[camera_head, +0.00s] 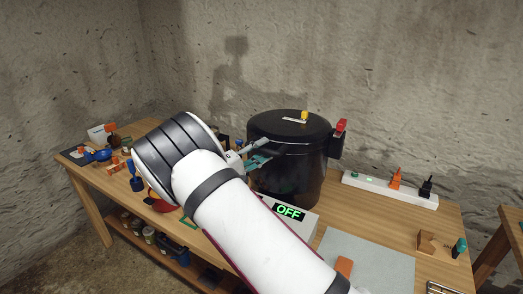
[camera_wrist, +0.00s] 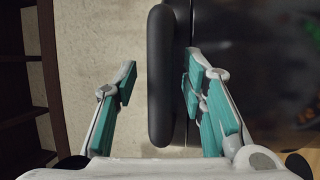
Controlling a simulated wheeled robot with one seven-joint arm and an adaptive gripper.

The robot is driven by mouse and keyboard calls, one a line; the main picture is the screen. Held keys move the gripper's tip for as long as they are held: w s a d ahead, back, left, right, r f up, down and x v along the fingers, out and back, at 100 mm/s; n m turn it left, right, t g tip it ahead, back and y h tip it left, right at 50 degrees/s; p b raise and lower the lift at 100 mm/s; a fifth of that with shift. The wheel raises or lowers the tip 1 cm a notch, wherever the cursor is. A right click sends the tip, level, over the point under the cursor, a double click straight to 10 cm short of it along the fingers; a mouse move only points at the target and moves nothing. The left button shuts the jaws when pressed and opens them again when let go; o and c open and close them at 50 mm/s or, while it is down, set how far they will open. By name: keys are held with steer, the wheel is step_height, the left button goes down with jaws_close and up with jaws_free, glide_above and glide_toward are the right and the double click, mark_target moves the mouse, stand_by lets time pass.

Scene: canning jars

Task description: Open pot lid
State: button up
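A large black pot (camera_head: 290,175) with a black lid (camera_head: 270,120) stands on the workbench, and the lid sits on it. A yellow knob (camera_head: 304,115) and a pale strip are on the lid's top. A red-topped part (camera_head: 341,126) sticks out at the pot's right side. My gripper (camera_head: 258,153) is at the pot's left side near the rim. In the wrist view my gripper (camera_wrist: 158,80) is open, its teal-padded fingers on either side of a dark rounded handle (camera_wrist: 160,110). Gaps show between the handle and both fingers. My arm hides part of the pot's lower left.
A box with a green "OFF" display (camera_head: 289,211) stands in front of the pot. A white power strip (camera_head: 385,190) with plugs lies to the right. Several small tools and items crowd the bench's left end. A grey mat (camera_head: 375,265) lies at front right.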

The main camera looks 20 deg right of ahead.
steer(key=shift+d, duration=0.1)
jaws_close()
steer(key=shift+r, duration=0.1)
